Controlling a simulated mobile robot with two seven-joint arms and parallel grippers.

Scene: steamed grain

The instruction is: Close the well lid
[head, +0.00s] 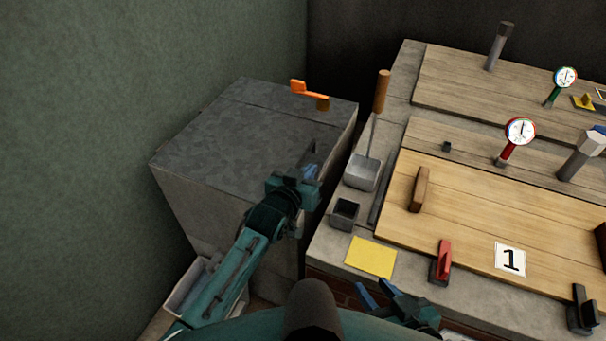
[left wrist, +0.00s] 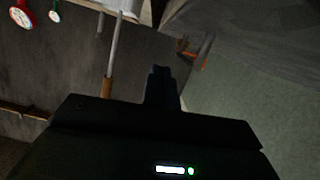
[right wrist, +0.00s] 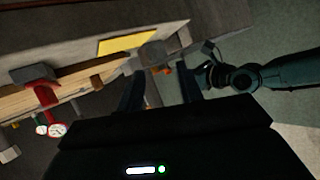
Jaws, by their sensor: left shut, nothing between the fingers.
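The well is a grey stone box (head: 205,205) at the left of the head view. Its dark grey lid (head: 225,145) lies flat across the top. An orange handle (head: 312,95) stands at the far right part of the top; orange also shows in the left wrist view (left wrist: 204,62). My left gripper (head: 313,160) is shut and empty at the lid's right edge, nearer to me than the handle. Whether it touches the lid is unclear. Its fingers are together in the left wrist view (left wrist: 162,72). My right gripper (head: 372,290) is open and empty, low in front of the counter.
A stone counter (head: 325,245) stands right of the well, with a wooden-handled scoop (head: 362,172), a small dark cup (head: 344,213), a yellow sheet (head: 371,257) and wooden covers (head: 470,205) with gauges (head: 520,131). A green wall (head: 90,100) bounds the left. A pale bin (head: 185,290) stands below.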

